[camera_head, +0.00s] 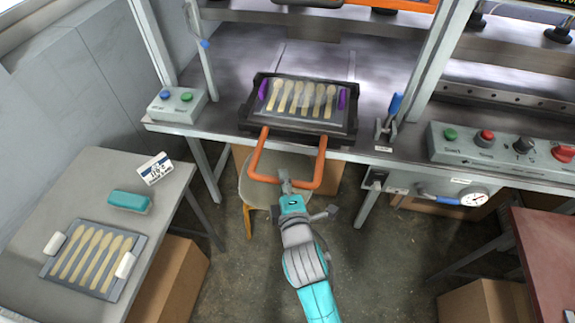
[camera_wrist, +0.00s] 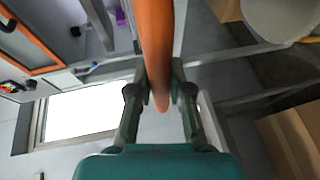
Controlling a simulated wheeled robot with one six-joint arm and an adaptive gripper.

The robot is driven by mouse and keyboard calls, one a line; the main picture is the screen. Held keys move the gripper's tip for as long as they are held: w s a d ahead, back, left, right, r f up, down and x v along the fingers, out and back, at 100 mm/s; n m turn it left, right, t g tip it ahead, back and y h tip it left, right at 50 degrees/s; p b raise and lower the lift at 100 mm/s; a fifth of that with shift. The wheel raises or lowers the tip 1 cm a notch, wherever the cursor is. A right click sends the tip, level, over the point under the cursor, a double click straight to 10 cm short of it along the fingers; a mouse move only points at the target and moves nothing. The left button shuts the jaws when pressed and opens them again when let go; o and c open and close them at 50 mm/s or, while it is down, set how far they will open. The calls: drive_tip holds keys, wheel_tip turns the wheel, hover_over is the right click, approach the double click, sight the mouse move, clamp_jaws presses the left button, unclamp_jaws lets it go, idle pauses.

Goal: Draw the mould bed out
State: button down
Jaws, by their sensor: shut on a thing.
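The mould bed (camera_head: 249,117) is a dark tray on the press table, with several wooden spoons in a clear-looking plate and purple pads at its sides. Its front part reaches the table's front edge. An orange U-shaped handle (camera_head: 257,157) runs from its front out past the edge. My gripper (camera_head: 286,184) is shut on the handle's front bar, near its middle. In the wrist view the orange bar (camera_wrist: 157,50) lies between the two fingers (camera_wrist: 160,95). The part of the bar under the fingers is hidden.
A control box (camera_head: 176,104) stands left of the bed, and a clamp with a blue grip (camera_head: 394,108) stands right. A round stool (camera_head: 252,190) is below the handle. A side table (camera_head: 92,190) at left holds a tray of spoons (camera_head: 62,272) and a teal block (camera_head: 129,202).

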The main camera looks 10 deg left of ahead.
drive_tip(key=shift+s, duration=1.1)
drive_tip(key=c, duration=1.1)
unclamp_jaws()
drive_tip(key=shift+o, duration=0.2)
drive_tip(key=v, duration=1.2)
drive_tip(key=shift+f, duration=0.15)
